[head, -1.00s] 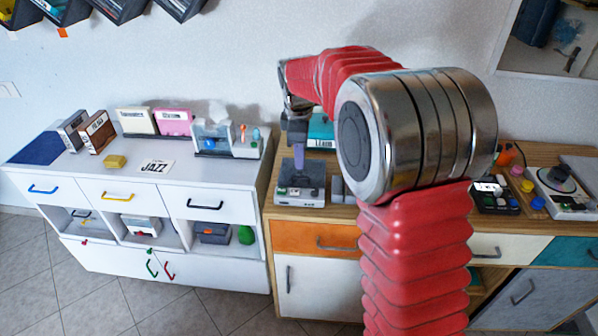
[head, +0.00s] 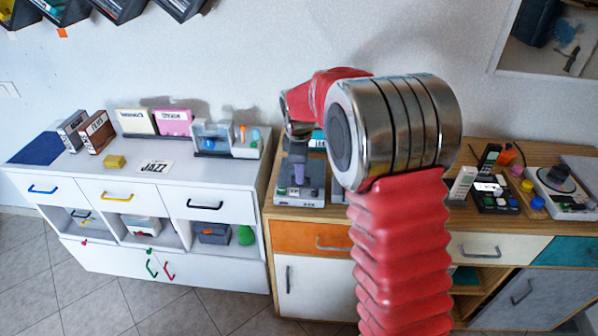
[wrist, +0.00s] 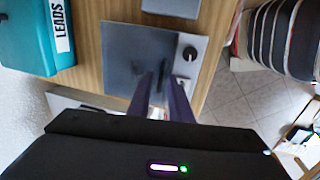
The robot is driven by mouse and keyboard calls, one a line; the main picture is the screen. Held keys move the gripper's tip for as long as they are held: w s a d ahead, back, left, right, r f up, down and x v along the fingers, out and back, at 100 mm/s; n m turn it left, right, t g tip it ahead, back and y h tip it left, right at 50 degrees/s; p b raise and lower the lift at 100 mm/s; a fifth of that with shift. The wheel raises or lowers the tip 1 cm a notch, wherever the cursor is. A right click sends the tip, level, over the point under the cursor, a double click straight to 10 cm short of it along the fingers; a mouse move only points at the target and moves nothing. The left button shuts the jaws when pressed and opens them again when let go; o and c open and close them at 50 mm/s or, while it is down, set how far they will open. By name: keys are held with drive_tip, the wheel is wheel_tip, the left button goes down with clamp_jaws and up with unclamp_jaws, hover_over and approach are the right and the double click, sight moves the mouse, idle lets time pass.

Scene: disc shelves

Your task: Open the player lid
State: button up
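The player (head: 300,188) is a grey box on the wooden cabinet, left of my arm in the head view. In the wrist view its dark, flat lid (wrist: 122,50) looks shut. Beside the lid is a pale strip with a black knob (wrist: 187,60). My gripper (head: 298,182) points down over the player. Its two purple fingers (wrist: 160,80) are apart, with a gap between the tips, and look empty. They overlap the lid's edge near the strip; I cannot tell whether they touch it. My gripper's body hides the near part of the player in the wrist view.
A teal box marked LEADS (wrist: 30,40) stands close to the player. A grey object (wrist: 172,6) lies on its other side. To the right are a dark button device (head: 492,195) and a turntable-like unit (head: 562,190). A white cabinet (head: 150,180) stands left.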

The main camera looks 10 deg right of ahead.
clamp_jaws()
drive_tip(key=shift+w+r, duration=0.1)
idle(0.9)
